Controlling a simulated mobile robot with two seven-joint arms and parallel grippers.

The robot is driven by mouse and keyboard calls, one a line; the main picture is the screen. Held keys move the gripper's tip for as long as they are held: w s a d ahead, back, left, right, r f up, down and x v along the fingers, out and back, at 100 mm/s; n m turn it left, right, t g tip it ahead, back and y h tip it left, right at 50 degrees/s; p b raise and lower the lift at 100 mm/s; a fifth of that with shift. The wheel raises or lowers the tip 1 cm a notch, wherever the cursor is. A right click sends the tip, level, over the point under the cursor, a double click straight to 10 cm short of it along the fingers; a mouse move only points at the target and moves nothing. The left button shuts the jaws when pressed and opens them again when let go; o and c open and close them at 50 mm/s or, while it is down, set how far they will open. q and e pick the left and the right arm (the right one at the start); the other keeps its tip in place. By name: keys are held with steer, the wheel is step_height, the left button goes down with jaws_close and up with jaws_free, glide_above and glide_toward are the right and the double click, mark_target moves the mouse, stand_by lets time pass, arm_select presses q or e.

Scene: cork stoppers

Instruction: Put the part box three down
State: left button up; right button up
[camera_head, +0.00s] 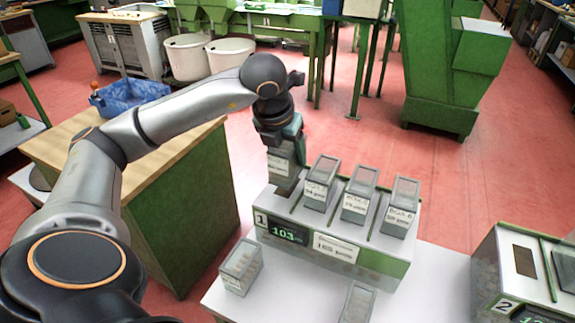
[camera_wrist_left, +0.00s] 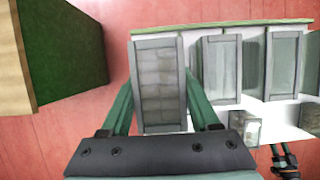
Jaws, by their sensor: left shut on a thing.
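My left gripper (camera_wrist_left: 164,105) is shut on a part box, a clear grey-sided box (camera_wrist_left: 160,88) with rows of parts inside. In the head view the held box (camera_head: 283,168) is upright at the left end of the row on scale 1 (camera_head: 335,253). Its label is too small to read surely. I cannot tell whether its base touches the scale. Three similar labelled boxes stand to its right: one close by (camera_head: 321,181), a middle one (camera_head: 359,193) and a right one (camera_head: 400,206).
One box (camera_head: 241,266) stands on the white table (camera_head: 440,275) in front of scale 1, and another (camera_head: 357,302) is nearer the front edge. Scale 2 (camera_head: 510,265) is at the right. A green cabinet with a wooden top (camera_head: 185,205) is close on the left.

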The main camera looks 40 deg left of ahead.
arm_select(q)
steer(key=shift+w+a+f, duration=0.15)
steer(key=shift+a+f, duration=0.05)
steer(key=shift+f, duration=0.1)
step_height(320, 180, down, 2)
steer(key=shift+w+a+f, duration=0.15)
steer(key=shift+f, duration=0.6)
steer(key=shift+f, duration=0.2)
steer(key=o, duration=1.4)
steer(key=shift+o, duration=0.2)
steer(key=shift+r, duration=0.1)
